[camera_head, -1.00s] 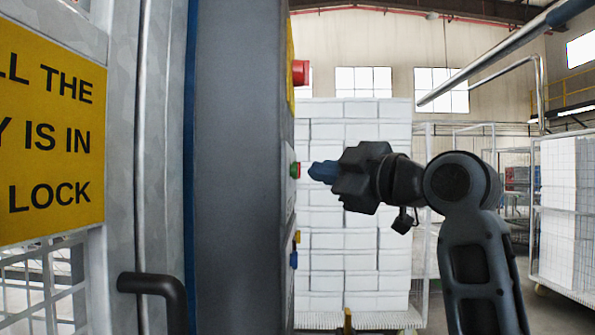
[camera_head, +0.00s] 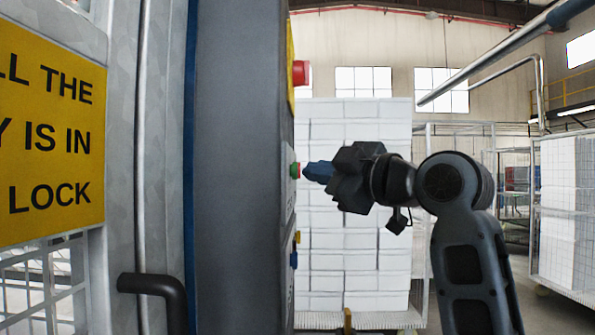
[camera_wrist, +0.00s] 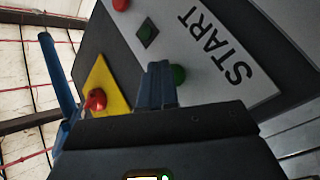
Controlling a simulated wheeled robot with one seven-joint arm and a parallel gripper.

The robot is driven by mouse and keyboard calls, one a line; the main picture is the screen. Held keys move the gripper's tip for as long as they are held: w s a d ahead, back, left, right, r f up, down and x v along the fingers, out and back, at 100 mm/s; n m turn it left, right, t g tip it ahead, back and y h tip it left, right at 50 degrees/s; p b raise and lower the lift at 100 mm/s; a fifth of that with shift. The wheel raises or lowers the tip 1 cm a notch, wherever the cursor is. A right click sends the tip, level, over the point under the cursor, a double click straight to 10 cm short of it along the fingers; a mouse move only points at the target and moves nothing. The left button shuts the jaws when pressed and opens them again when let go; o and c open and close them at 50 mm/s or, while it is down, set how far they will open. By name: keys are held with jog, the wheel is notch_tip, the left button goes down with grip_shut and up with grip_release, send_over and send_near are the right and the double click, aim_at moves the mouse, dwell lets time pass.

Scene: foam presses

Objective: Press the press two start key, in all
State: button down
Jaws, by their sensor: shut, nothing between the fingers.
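The green start key (camera_head: 295,170) sticks out from the side face of the grey control cabinet (camera_head: 238,170) in the head view. In the wrist view the green key (camera_wrist: 178,74) is partly hidden behind my fingers, on a pale plate (camera_wrist: 205,50) marked START. My gripper (camera_head: 308,171) is shut and empty, its blue fingertips pointing left at the green key. The tips are very close to it; I cannot tell whether they touch. In the wrist view my gripper (camera_wrist: 158,68) covers the left side of the key. No press number shows.
A red button on yellow (camera_head: 300,73) sits above the key, and a blue and yellow part (camera_head: 295,250) below it. The wrist view shows another red button (camera_wrist: 120,4) and a dark green square (camera_wrist: 147,32). White stacked blocks (camera_head: 350,260) stand behind.

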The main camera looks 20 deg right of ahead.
jog(key=shift+w+a, duration=0.1)
jog(key=shift+a, duration=0.35)
dwell(1.0)
jog(key=shift+d, duration=0.15)
jog(key=shift+s+d, duration=0.25)
jog(key=shift+d, duration=0.4)
jog(key=d, duration=0.1)
jog(key=s+d, duration=0.1)
jog(key=d, duration=0.2)
jog(key=shift+s+d+b, duration=0.3)
jog(key=shift+d, duration=0.1)
dwell(0.5)
